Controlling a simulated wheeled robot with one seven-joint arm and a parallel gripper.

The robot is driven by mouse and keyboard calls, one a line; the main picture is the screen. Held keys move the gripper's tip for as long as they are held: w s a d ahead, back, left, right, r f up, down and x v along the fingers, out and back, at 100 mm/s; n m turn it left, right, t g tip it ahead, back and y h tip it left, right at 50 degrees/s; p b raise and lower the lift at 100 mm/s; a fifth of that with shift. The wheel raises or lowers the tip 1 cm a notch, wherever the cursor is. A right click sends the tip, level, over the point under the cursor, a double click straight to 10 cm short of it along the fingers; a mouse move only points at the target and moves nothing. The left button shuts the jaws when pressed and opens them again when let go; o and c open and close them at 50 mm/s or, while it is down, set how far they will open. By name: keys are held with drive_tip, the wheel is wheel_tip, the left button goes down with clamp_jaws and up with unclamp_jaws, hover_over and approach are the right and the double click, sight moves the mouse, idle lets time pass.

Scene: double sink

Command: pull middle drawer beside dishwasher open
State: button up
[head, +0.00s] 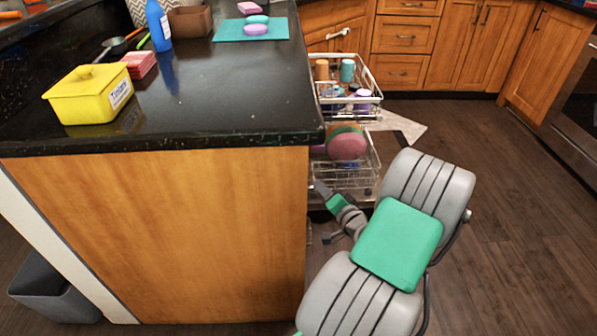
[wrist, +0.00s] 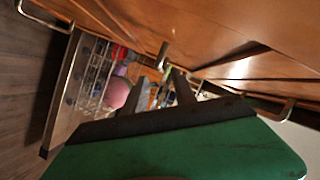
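My gripper (wrist: 157,78) is open in the wrist view, its two dark fingers apart above the green gripper body. A metal handle (wrist: 162,55) shows just beyond and between the fingertips, in front of orange wooden fronts (wrist: 215,25). I cannot tell whether the fingers touch it. Another bar handle (wrist: 284,112) is at the right, and one more handle (wrist: 45,18) is at the upper left. The dishwasher racks (head: 346,172) are pulled out beyond the island in the head view. The middle drawer's front is hidden there by the island's end panel and my arm.
The black-topped island (head: 225,120) fills the left, carrying a yellow box (head: 88,95) and a blue bottle (head: 158,26). The loaded dishwasher racks project into the floor space near my arm. Open wooden floor (head: 500,220) lies to the right.

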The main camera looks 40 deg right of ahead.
sight(313, 177)
drive_tip(key=b+x, duration=0.1)
drive_tip(key=x, duration=0.7)
drive_tip(key=shift+w+d+f, duration=0.1)
drive_tip(key=shift+d+f, duration=0.05)
clamp_jaws()
idle(1.1)
